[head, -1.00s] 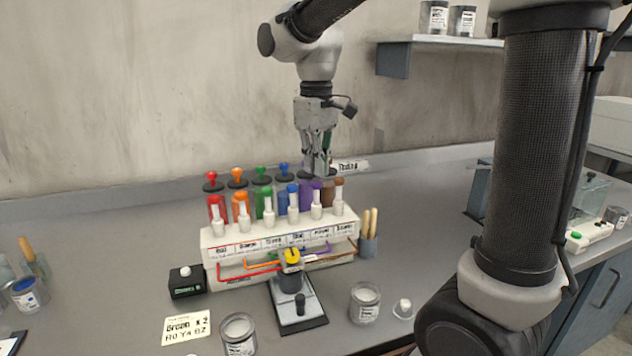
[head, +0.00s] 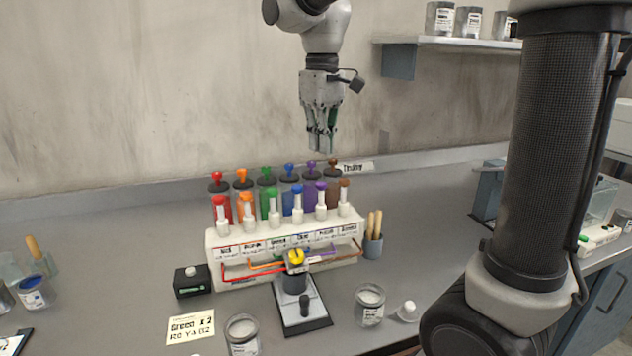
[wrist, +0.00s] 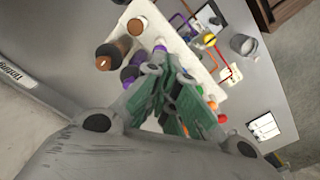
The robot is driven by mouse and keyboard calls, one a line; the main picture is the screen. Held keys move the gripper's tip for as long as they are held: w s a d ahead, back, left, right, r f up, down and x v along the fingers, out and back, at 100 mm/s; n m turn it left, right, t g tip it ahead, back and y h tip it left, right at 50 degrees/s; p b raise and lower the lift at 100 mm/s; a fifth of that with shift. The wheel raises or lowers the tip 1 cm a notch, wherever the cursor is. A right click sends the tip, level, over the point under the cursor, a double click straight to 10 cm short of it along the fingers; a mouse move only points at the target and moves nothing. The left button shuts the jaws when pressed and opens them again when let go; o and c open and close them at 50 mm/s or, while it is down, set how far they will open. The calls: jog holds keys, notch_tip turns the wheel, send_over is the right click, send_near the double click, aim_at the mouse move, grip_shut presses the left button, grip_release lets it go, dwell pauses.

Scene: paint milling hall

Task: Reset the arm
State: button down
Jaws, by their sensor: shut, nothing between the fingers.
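My gripper (head: 321,150) hangs in the air above the back right part of the paint dispenser rack (head: 290,275), pointing down. Its fingers are together with nothing between them. In the wrist view the closed fingers (wrist: 180,120) cover part of the rack. My arm comes in from the top of the head view. The gripper is apart from the plungers below it, including the purple plunger (head: 311,164) and the brown plunger (head: 333,168).
A cup with wooden sticks (head: 373,245) stands right of the rack. An open can (head: 370,308), another can (head: 242,335), a black stand (head: 303,312) and a yellow card (head: 191,327) are in front. A shelf (head: 440,42) with cans is at upper right.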

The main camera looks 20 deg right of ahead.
jog(key=shift+w, duration=0.15)
jog(key=s+d+f+m+t, duration=0.2)
jog(key=s+d+m, duration=0.1)
jog(key=s+d, duration=0.4)
jog(key=s+d+f+m+t, duration=0.2)
jog(key=s+d, duration=0.6)
jog(key=s, duration=0.4)
jog(key=shift+s+f+m, duration=0.15)
jog(key=shift+f+m, duration=0.35)
jog(key=shift+f, duration=0.35)
dwell(0.6)
